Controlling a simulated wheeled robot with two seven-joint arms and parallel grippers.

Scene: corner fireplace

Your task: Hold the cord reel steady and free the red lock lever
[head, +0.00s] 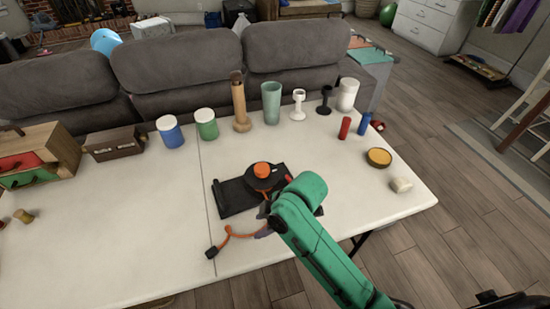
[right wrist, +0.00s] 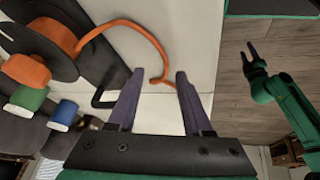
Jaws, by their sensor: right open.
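The cord reel (head: 262,178) is black with an orange hub and sits on a dark base plate (head: 236,198) on the white table. Its orange cord (head: 240,235) curves out to a black plug (head: 211,252). A small red part (head: 289,178), perhaps the lock lever, shows beside the reel, partly behind my right arm. The right wrist view shows the reel (right wrist: 45,45) at upper left; I cannot make out the lever there. My right gripper (right wrist: 159,74) is open and empty, beside the reel, with the cord passing near its fingertips. My left gripper (right wrist: 252,55) appears small over the floor.
Blue and green lidded jars (head: 206,124), a wooden bottle, cups and goblets line the table's back. Red and blue cylinders (head: 345,128), a yellow-topped tin (head: 378,157) and a pale piece stand at right. Wooden drawers (head: 40,155) stand left. The front-left tabletop is mostly clear.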

